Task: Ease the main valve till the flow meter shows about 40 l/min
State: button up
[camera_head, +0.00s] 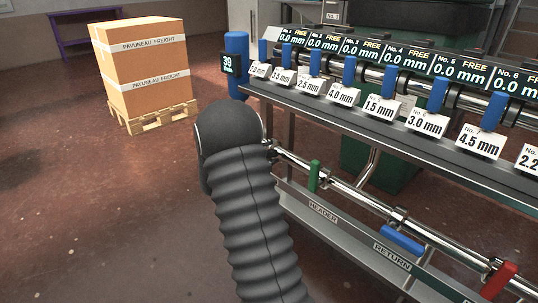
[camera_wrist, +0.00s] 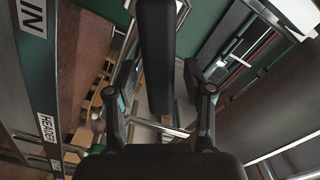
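The flow meter (camera_head: 231,63) is a small dark display on a blue post at the left end of the rack; it reads 39. My gripper (camera_wrist: 157,75) shows in the wrist view with its two fingers apart, one on each side of a long black bar (camera_wrist: 157,40). The bar looks like a valve lever, but no label on it shows; I see gaps between it and both fingers. A label ending in "IN" stands on the rail (camera_wrist: 33,70) at left. In the head view my black bellows-covered arm hides the gripper and the main valve.
A pipe with a green lever (camera_head: 314,175), a blue lever (camera_head: 402,240) and a red lever (camera_head: 497,281) runs low along the rack, above HEADER and RETURN labels. Taped cartons (camera_head: 142,65) stand on a wooden pallet (camera_head: 158,118). The floor at left is clear.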

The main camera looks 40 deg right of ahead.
jog(key=s+a, duration=0.1)
jog(key=a, duration=1.1)
dwell(0.4)
